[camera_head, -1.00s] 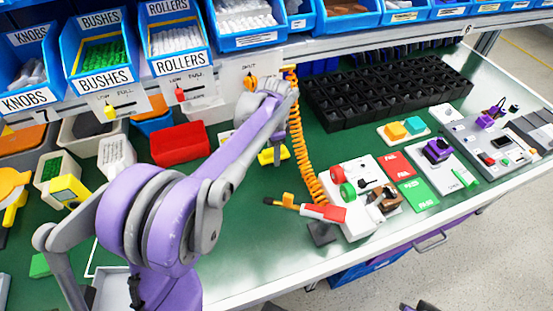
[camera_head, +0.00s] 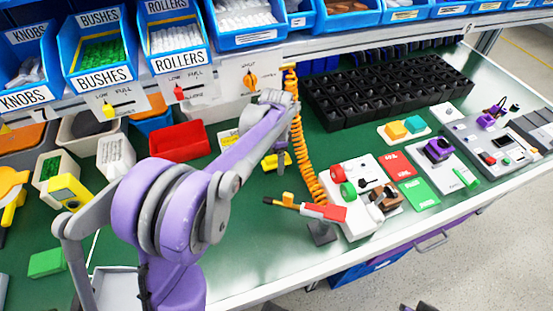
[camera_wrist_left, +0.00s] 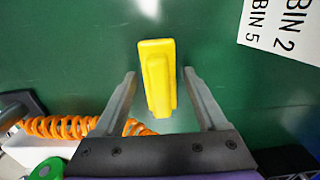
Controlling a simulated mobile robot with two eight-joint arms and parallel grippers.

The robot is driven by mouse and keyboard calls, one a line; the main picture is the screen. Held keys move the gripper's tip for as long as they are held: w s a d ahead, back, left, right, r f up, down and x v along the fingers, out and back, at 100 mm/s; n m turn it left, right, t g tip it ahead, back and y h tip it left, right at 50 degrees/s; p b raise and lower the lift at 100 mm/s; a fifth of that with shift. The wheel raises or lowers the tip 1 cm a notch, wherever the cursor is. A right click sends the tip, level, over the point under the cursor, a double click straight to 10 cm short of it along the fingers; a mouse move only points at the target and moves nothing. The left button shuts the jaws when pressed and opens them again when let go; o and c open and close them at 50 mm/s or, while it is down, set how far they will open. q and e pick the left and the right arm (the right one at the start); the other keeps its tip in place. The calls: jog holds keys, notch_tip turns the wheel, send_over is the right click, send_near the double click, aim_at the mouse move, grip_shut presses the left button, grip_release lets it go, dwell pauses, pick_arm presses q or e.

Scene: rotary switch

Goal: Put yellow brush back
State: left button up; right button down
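The yellow brush (camera_head: 270,163) lies on the green tabletop, left of the orange coiled hose, partly hidden by my left gripper in the head view. In the left wrist view the brush (camera_wrist_left: 157,78) shows as a yellow block with a narrower raised bar along it. My left gripper (camera_head: 280,160) is over it, pointing down. In the left wrist view its two fingers (camera_wrist_left: 160,76) are spread, one on each side of the brush, with a gap on both sides. How far the fingertips are above the table is unclear. My right gripper is not in view.
The orange coiled hose (camera_head: 301,140) hangs close right of the gripper. A red bin (camera_head: 180,142) stands to the left, and a black bin grid (camera_head: 390,85) behind right. A white fixture (camera_head: 362,205) with a red-handled tool (camera_head: 325,211) is front right. Labelled blue bins line the shelf above.

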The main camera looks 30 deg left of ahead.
aim_at(276, 156)
pick_arm(q)
jog(key=shift+r, duration=0.55)
notch_tip(276, 156, up, 11)
jog(key=p, duration=0.1)
jog(key=shift+r, duration=0.15)
jog(key=shift+s, duration=0.1)
